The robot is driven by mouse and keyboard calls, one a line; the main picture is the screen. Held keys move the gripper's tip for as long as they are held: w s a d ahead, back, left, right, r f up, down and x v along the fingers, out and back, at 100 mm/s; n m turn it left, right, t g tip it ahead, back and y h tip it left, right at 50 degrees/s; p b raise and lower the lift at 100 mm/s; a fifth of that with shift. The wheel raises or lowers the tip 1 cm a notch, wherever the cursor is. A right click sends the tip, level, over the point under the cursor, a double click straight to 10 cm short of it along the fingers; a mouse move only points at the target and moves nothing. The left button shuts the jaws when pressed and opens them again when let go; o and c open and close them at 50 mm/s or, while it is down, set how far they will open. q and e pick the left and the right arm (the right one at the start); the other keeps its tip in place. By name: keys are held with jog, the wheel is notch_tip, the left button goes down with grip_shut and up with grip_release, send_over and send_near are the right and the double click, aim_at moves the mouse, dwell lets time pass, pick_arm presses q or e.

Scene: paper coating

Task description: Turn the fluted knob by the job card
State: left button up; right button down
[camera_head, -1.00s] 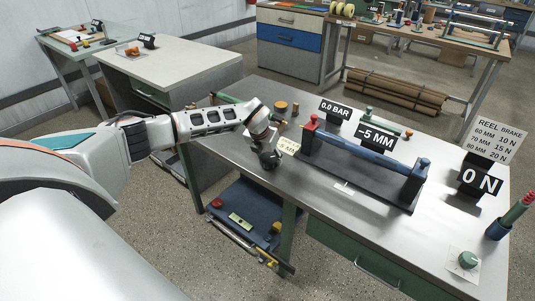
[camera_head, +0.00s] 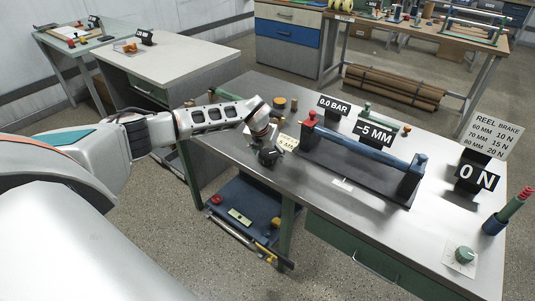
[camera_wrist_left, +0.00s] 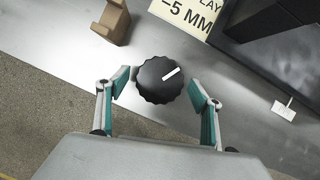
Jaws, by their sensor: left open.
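The black fluted knob (camera_wrist_left: 160,80) has a white pointer line aimed up and to the right in the left wrist view. It sits near the edge of the grey bench, just below the cream job card (camera_wrist_left: 190,12), which reads "LAY -5 MM". The card also shows in the head view (camera_head: 287,143). My left gripper (camera_wrist_left: 159,88) is open, with one teal-padded finger on each side of the knob and small gaps visible. My right gripper is not in view.
A blue roller (camera_head: 360,149) on a dark stand lies right of the gripper, with the "-5 MM" sign (camera_head: 374,133) behind. A brown block (camera_wrist_left: 112,20) stands left of the card. A green knob (camera_head: 464,255) is at the far right.

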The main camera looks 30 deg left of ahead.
pick_arm(q)
jog(key=v, duration=1.2)
dwell(0.3)
